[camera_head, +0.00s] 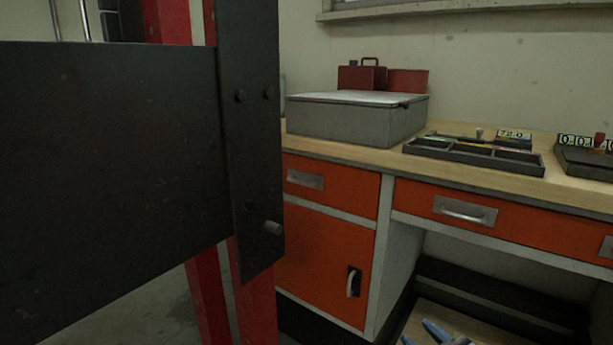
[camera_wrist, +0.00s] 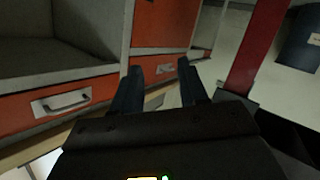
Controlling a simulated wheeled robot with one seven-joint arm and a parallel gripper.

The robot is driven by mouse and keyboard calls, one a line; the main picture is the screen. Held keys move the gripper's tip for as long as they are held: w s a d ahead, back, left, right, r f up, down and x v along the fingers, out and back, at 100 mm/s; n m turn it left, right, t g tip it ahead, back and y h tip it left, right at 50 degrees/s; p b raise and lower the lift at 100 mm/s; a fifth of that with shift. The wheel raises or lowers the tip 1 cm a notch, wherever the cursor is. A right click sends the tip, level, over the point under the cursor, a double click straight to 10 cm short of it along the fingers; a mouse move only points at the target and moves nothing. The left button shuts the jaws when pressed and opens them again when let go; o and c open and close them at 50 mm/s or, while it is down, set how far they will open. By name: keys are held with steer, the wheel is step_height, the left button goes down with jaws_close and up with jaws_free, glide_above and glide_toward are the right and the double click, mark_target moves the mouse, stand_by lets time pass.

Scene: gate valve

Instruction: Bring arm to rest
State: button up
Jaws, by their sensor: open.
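My gripper (camera_wrist: 160,84) shows in the wrist view, with its two dark fingers apart and nothing between them. It is in front of the orange workbench (camera_wrist: 160,24), whose drawer and cabinet fronts look tilted in this view. I cannot tell how far the fingertips are from the bench. In the head view the gripper is not clearly visible; only some pale blue parts (camera_head: 440,332) show at the bottom edge, and I cannot tell what they are. No gate valve can be made out in either view.
A large dark panel (camera_head: 110,180) on red posts (camera_head: 205,300) blocks the left of the head view. The wooden worktop (camera_head: 350,152) bears a grey box (camera_head: 350,122), a red toolbox (camera_head: 362,76) and a dark tray (camera_head: 470,155). A blue bin (camera_wrist: 300,45) stands beyond a red post.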

steer(key=s+f+m+h+b, duration=0.15)
steer(key=s+f, duration=0.25)
steer(key=s, duration=0.5)
steer(key=s+f+m+h, duration=0.2)
steer(key=s+f+m, duration=0.15)
steer(key=s, duration=0.55)
steer(key=s+r+m+h+b, duration=0.1)
steer(key=s+r+m+b, duration=0.15)
steer(key=s, duration=1.55)
steer(key=s+r+b, duration=0.1)
steer(key=s+r, duration=0.5)
steer(key=s, duration=0.2)
step_height(320, 180, up, 20)
steer(key=p, duration=2)
steer(key=shift+d, duration=0.15)
steer(key=shift+r, duration=0.1)
